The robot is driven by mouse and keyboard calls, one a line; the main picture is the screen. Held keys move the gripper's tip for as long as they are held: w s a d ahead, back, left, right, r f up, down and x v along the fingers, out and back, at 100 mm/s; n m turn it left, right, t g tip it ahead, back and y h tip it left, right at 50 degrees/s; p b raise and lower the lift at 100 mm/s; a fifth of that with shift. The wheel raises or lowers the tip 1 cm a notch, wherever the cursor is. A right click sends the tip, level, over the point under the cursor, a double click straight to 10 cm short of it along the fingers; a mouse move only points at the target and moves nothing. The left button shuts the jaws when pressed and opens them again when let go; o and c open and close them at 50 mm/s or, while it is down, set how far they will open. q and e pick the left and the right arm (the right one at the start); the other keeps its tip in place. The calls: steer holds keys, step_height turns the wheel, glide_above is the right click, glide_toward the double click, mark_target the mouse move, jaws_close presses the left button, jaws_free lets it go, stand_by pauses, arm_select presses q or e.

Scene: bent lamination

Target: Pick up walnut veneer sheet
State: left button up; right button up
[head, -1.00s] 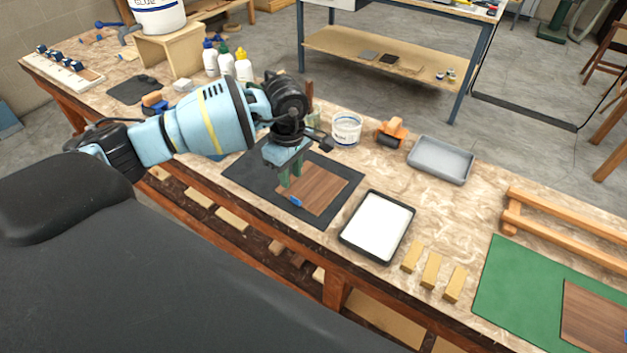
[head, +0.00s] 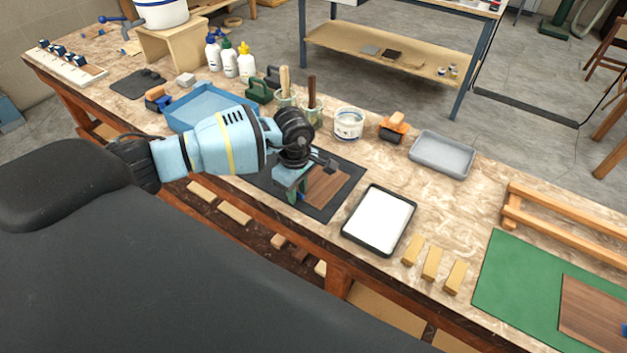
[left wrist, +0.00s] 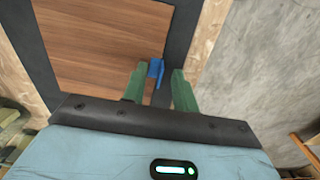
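A brown walnut veneer sheet (head: 324,187) lies flat on a black mat (head: 349,190), partly hidden by my left gripper in the head view. It also shows in the left wrist view (left wrist: 95,50), with a small blue tab (left wrist: 156,68) at its edge. My left gripper (head: 297,192) is low over the sheet's near edge. In the left wrist view its two green fingers (left wrist: 158,84) are apart, one on each side of the blue tab. I cannot tell whether they touch it. Another walnut sheet (head: 597,312) lies on a green mat (head: 510,290) at right. My right gripper is not in view.
A black-rimmed white tray (head: 378,218) stands right of the black mat, with several wooden blocks (head: 431,264) beside it. Behind are a white tub (head: 348,124), an orange-handled roller (head: 393,127), a grey tray (head: 441,155) and a blue tray (head: 205,105). A wooden rack (head: 560,225) is at right.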

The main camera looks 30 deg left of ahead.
arm_select(q)
jaws_close()
steer(key=shift+r, duration=0.1)
stand_by(0.3)
steer(key=shift+r, duration=0.6)
step_height(320, 180, up, 2)
steer(key=shift+r, duration=0.25)
steer(key=s+d, duration=0.2)
steer(key=s, duration=0.5)
steer(key=s+d+r, duration=0.1)
steer(key=s+d, duration=0.2)
steer(key=s, duration=0.5)
steer(key=shift+d, duration=0.3)
steer(key=shift+r, duration=0.1)
